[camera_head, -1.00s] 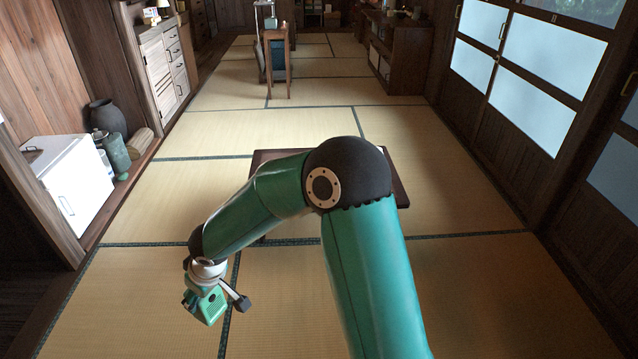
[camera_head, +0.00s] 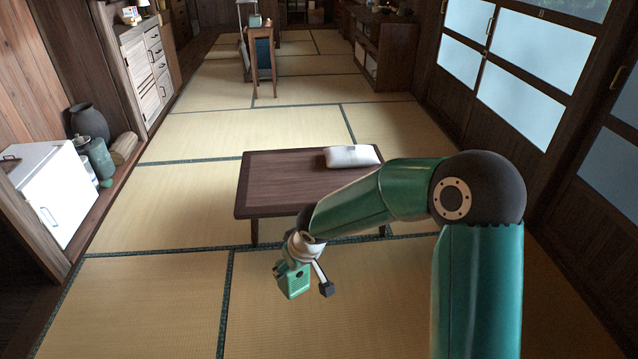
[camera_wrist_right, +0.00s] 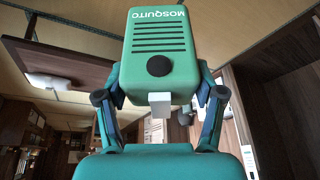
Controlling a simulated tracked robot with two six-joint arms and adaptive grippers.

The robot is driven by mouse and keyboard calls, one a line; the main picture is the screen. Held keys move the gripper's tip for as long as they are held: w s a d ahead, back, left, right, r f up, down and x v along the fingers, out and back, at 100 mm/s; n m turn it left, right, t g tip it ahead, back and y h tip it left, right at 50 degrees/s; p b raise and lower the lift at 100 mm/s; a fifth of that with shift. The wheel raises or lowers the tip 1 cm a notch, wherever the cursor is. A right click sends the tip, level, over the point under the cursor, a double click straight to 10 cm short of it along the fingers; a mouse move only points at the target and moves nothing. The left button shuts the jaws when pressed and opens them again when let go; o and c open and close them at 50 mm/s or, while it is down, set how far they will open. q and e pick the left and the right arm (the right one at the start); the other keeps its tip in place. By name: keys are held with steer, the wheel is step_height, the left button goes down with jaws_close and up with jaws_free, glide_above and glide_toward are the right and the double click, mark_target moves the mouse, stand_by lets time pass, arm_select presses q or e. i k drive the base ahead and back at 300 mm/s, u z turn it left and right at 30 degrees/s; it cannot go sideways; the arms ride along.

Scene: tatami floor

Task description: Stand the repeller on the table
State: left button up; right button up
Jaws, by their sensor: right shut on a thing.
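The repeller (camera_head: 293,284) is a small green box with dark slots and a round dark button. In the right wrist view it (camera_wrist_right: 160,62) fills the upper middle, with the word MOSQUITO upside down in the picture. My right gripper (camera_head: 303,272) is shut on it, one finger on each side, in the right wrist view (camera_wrist_right: 160,100). A white tab shows at its button end. The low dark wooden table (camera_head: 285,185) stands just beyond the gripper in the head view. The repeller is in front of the table's near edge, not over its top. My left gripper is not in view.
A white cushion-like thing (camera_head: 351,156) lies on the table's far right part; the rest of the visible top is bare. My right arm hides the near right part. A white cabinet (camera_head: 50,190) stands at the left. Tatami floor is clear around the table.

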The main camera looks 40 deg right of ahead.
mark_target(301, 197)
steer(key=z, duration=0.35)
steer(key=i, duration=1.6)
steer(key=z, duration=0.45)
steer(key=i, duration=0.85)
steer(key=u, duration=0.2)
